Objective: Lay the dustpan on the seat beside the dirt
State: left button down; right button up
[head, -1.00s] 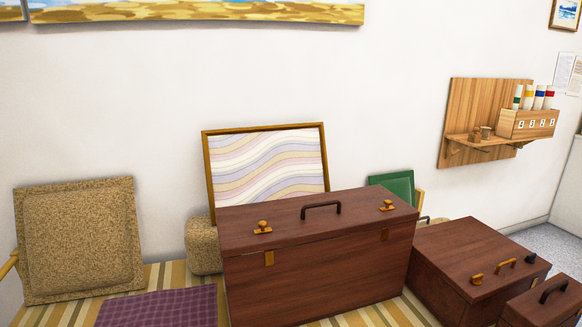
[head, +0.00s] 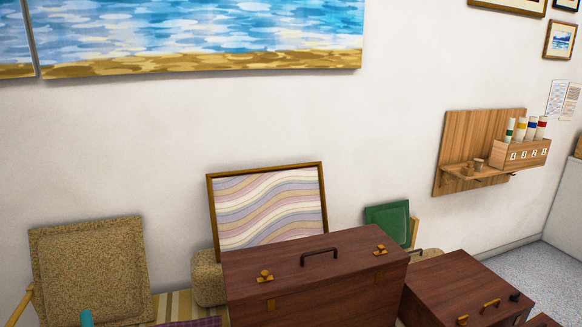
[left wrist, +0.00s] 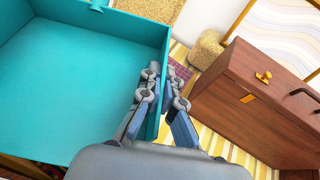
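The teal dustpan (left wrist: 75,85) fills the left of the left wrist view, a wide shallow tray with raised walls. Only a small teal tip (head: 86,318) shows at the bottom left of the head view. My left gripper (left wrist: 163,85) is shut on the dustpan's side wall, one finger on each side. The yellow-and-white striped seat (head: 174,304) lies below and to the right of the dustpan in the left wrist view (left wrist: 232,148). A purple checked cloth (head: 200,323) lies on it. I see no dirt. My right gripper is not in view.
A large brown case (head: 315,280) stands on the seat, right of the dustpan in the left wrist view. A tan cushion (head: 92,270), a small bolster (head: 207,280) and a framed wavy print (head: 267,208) stand behind. Another brown case (head: 465,285) is at right.

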pick_arm(q)
notch_tip(320, 180, up, 8)
jog(key=s+d+m+t+h+p, duration=0.1)
jog(key=s+d+m+h+p, duration=0.1)
jog(key=d+p, duration=0.1)
jog(key=shift+s+f+m+t, duration=0.2)
jog(key=shift+m+t, duration=0.1)
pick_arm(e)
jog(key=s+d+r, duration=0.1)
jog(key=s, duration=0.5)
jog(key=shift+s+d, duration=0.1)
